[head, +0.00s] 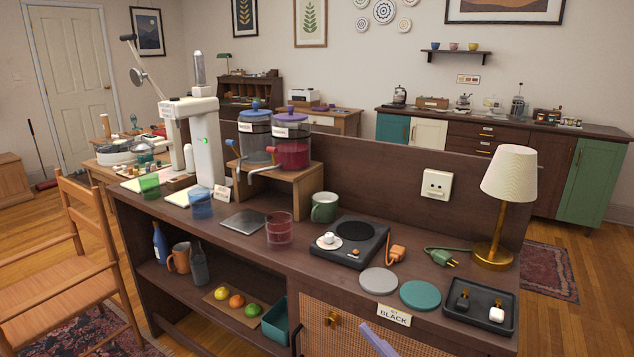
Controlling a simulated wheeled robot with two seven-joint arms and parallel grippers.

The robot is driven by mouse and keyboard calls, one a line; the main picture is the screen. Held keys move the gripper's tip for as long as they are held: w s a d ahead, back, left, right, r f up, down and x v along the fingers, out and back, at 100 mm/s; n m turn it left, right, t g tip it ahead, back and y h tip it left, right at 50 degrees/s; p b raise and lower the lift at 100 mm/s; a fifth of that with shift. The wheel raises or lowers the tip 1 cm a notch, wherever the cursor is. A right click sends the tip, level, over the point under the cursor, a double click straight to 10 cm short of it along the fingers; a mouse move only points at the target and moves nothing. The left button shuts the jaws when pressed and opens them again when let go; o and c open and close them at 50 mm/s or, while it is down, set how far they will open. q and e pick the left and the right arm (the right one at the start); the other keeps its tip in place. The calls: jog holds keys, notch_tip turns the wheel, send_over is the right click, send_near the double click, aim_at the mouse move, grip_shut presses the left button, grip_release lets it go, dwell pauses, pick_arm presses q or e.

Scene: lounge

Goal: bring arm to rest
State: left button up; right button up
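A pale lavender bar (377,341) juts in at the bottom edge, right of centre, in front of the counter's lower cabinet. It slants up to the left. I cannot tell whether it is part of my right gripper or something else. No pair of fingertips shows, and no arm comes in from the left. My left gripper is out of view. The dark wooden counter (335,275) stands in front of me.
A wooden chair (70,260) is at left.

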jog(key=s+d+f+m+g+h, duration=0.2)
jog(key=s+d+f+m+h, duration=0.15)
jog(key=f, duration=0.55)
jog(key=s+d+f+m+g+h, duration=0.1)
jog(key=s+d+f+m+h, duration=0.25)
jog(key=f, duration=0.55)
jog(key=s+d+f+g+h, duration=0.1)
jog(key=s+f+g, duration=0.1)
jog(key=s+f, duration=0.2)
jog(key=s+d+f+g+h, duration=0.1)
jog(key=s+d+f+g, duration=0.1)
jog(key=s+f, duration=0.3)
jog(key=s+g, duration=0.1)
jog(key=s, duration=0.2)
jog(key=shift+d+m, duration=0.3)
